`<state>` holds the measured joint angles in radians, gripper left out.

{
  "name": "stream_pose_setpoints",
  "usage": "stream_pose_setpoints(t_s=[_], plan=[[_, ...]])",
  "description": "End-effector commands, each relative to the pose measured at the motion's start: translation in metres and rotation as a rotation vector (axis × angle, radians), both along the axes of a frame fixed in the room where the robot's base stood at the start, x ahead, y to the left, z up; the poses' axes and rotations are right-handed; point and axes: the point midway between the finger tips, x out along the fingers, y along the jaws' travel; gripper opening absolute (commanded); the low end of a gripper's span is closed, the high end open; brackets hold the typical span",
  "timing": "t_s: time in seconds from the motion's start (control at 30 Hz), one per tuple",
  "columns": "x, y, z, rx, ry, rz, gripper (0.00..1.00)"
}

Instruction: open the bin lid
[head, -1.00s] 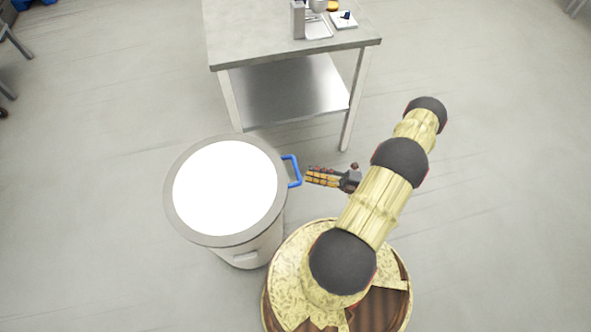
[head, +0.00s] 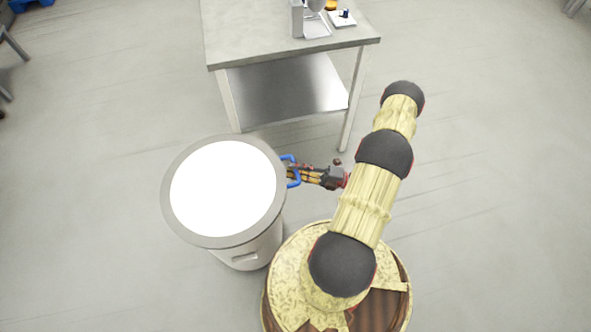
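The bin (head: 243,251) is a round, pale can standing on the floor left of my base. Its lid (head: 173,222) lies on top, with a grey rim around a bright white disc, and looks closed. A blue handle (head: 297,183) sticks out from the right side of the lid rim. My gripper (head: 292,173) is at this handle, reaching in from the right, with its fingertips within the handle's outline. I cannot tell whether the fingers touch or grasp it; they are small and partly overlapped by the handle.
A metal table (head: 237,50) with a lower shelf (head: 290,95) stands behind the bin. Small items, including a white tray (head: 343,20), lie on its top. Part of a chair (head: 12,45) shows at the left edge. The floor left of the bin is clear.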

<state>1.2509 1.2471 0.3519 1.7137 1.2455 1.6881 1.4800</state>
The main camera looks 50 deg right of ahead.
Motion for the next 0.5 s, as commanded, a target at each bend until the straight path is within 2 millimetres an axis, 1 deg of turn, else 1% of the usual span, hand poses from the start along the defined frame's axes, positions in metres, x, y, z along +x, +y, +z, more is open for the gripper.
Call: stream_pose_setpoints(t_s=[0.07,0.4,0.5], plan=[[-0.0001,0.0,-0.0001,0.0,0.0,0.0,0.19],[-0.0001,-0.0001,-0.0002,0.0,0.0,0.0,0.0],[-0.0002,0.0,-0.0003,0.0,0.0,0.0,0.0]])
